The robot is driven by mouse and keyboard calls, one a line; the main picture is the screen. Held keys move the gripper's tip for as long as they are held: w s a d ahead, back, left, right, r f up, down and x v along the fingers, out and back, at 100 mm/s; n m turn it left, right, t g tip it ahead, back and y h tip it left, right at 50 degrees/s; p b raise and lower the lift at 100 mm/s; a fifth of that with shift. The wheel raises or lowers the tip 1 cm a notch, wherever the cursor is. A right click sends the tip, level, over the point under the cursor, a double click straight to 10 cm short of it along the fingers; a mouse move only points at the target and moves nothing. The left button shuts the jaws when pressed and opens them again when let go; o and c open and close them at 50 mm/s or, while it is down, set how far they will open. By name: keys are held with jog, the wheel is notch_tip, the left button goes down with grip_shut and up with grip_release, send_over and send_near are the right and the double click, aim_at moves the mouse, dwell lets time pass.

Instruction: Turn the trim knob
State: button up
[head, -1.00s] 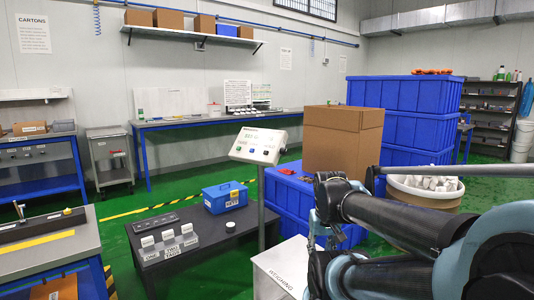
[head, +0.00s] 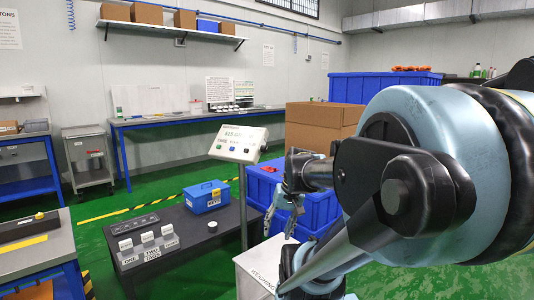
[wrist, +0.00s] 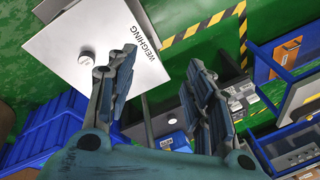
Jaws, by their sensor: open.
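A small round grey knob-like piece (wrist: 87,58) is on the white top of the stand marked WEIGHING (wrist: 125,68); I cannot tell whether it is the trim knob. The stand also shows at the bottom of the head view (head: 248,272); there my arm hides part of its top. My gripper (wrist: 160,65) is open and empty, its two fingers apart. In the wrist view the left finger overlaps the stand's edge, with the round piece to its left. In the head view my gripper (head: 279,228) points down near the stand, apart from the readout box (head: 239,144).
The readout box stands on a post (head: 243,205). A dark low table (head: 185,262) left of it holds a blue case (head: 206,197), a small white puck (head: 212,224) and several white blocks. Blue crates (head: 262,185) stand behind my gripper. Green floor is free at the back left.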

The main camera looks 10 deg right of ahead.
jog(key=w+a+r+m+t+y, duration=0.15)
jog(key=w+r+y, duration=0.35)
jog(key=w, duration=0.6)
jog(key=m+t+y, duration=0.4)
jog(key=t+y, duration=0.3)
jog(key=y, duration=0.1)
send_near(264, 149)
jog(key=w+d+x, duration=0.1)
jog(key=x, duration=0.8)
jog(key=shift+w+f, duration=0.2)
jog(key=shift+f, duration=0.05)
jog(key=shift+g, duration=0.25)
jog(key=c, duration=1.1)
